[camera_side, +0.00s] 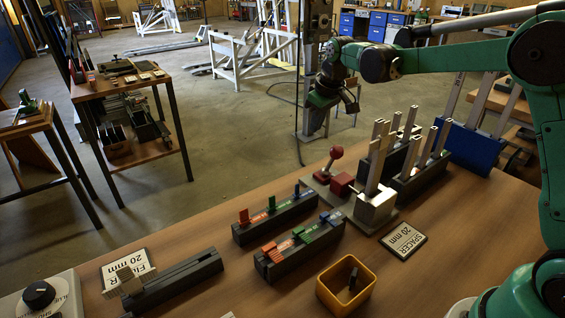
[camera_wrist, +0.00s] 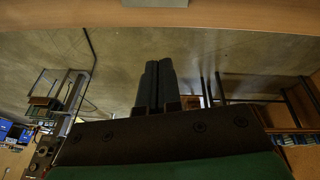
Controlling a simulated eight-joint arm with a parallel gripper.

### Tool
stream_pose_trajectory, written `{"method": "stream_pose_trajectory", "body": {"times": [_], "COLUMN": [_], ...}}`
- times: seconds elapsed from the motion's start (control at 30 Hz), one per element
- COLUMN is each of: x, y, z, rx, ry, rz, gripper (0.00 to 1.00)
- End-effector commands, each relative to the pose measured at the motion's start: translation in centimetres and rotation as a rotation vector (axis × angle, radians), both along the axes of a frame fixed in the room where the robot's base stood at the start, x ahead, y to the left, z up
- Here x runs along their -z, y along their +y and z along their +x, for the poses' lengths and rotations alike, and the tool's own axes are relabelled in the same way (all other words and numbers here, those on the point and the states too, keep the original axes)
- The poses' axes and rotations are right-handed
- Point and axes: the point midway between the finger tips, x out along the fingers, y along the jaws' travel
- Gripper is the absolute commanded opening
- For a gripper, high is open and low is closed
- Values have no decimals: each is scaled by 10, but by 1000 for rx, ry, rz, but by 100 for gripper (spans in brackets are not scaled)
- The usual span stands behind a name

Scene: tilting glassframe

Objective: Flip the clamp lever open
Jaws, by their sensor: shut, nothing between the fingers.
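The clamp lever has a red ball knob (camera_side: 336,152) on a short stem and stands tilted on a grey base plate at the table's back edge. Beside it are a red block (camera_side: 341,184) and a metal block (camera_side: 377,209) with upright metal bars. My gripper (camera_side: 343,100) hangs in the air above and behind the lever, clear of it, in the side view. In the wrist view my gripper's two dark fingers (camera_wrist: 158,66) are pressed together and empty. The lever cannot be made out in the wrist view.
Dark racks with upright metal bars (camera_side: 422,176) stand right of the clamp. Dark slotted holders (camera_side: 275,217) with coloured pieces lie in front. A yellow bin (camera_side: 345,286) and a spacer card (camera_side: 403,241) are nearer. The table's front right is clear.

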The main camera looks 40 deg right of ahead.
Motion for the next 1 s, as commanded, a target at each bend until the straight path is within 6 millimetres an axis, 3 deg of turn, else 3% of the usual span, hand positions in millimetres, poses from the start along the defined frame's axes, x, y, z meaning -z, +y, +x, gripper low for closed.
{"method": "stream_pose_trajectory", "body": {"times": [0.23, 0.73, 1.0], "x": [18, 22, 30], "y": [-6, -8, -10], "z": [-27, -34, -58], "rx": [1, -1, 2], "ry": [0, 0, 6], "rz": [0, 0, -1], "gripper": [0, 0, 0]}}
